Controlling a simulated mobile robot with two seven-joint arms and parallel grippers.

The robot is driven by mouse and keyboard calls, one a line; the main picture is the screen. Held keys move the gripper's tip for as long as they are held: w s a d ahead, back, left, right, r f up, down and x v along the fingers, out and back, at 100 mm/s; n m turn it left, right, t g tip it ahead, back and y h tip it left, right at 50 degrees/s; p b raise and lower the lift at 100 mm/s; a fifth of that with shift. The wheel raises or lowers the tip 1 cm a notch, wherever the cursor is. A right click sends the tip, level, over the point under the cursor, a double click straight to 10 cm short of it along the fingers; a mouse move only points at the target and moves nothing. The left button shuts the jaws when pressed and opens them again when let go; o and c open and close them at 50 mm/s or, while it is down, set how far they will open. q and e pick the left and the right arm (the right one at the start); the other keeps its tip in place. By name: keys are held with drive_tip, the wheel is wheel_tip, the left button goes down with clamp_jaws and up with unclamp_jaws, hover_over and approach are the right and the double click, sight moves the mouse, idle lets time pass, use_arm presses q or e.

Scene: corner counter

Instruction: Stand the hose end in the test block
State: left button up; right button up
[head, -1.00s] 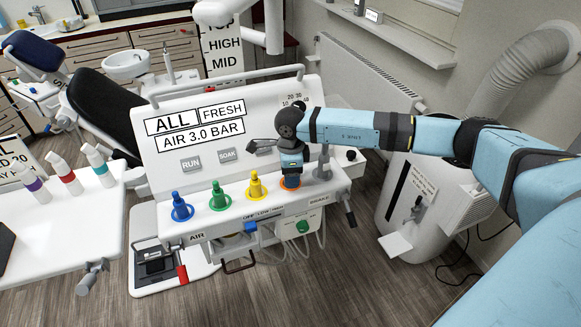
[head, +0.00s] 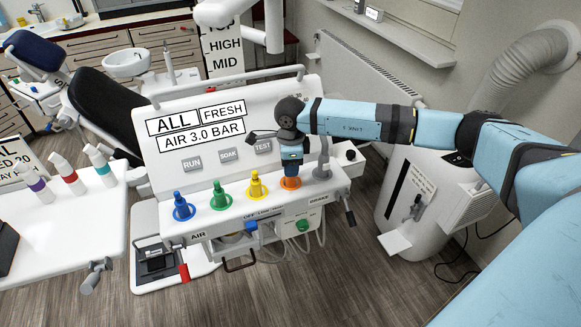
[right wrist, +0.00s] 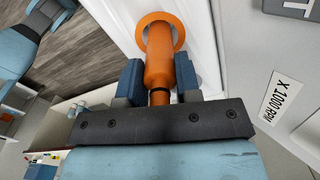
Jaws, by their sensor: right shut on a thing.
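My right gripper (head: 291,166) is shut on the orange hose end (head: 290,177), above the orange ring (head: 297,186) on the white unit's front ledge. In the right wrist view, the two blue fingers (right wrist: 158,82) sit either side of the orange hose end (right wrist: 159,62), which lines up with the orange ring (right wrist: 176,30). I cannot tell whether its lower end is clear of the ring. A grey upright fitting (head: 322,171) stands just right of it; I cannot tell if this is the test block. My left gripper is not in view.
Blue (head: 182,207), green (head: 218,196) and yellow (head: 256,186) hose ends stand in rings along the ledge to the left. The labelled panel (head: 215,120) rises behind. A white table with bottles (head: 70,176) is at the left.

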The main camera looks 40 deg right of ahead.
drive_tip(key=shift+r+p, duration=0.7)
drive_tip(key=shift+r, duration=1.2)
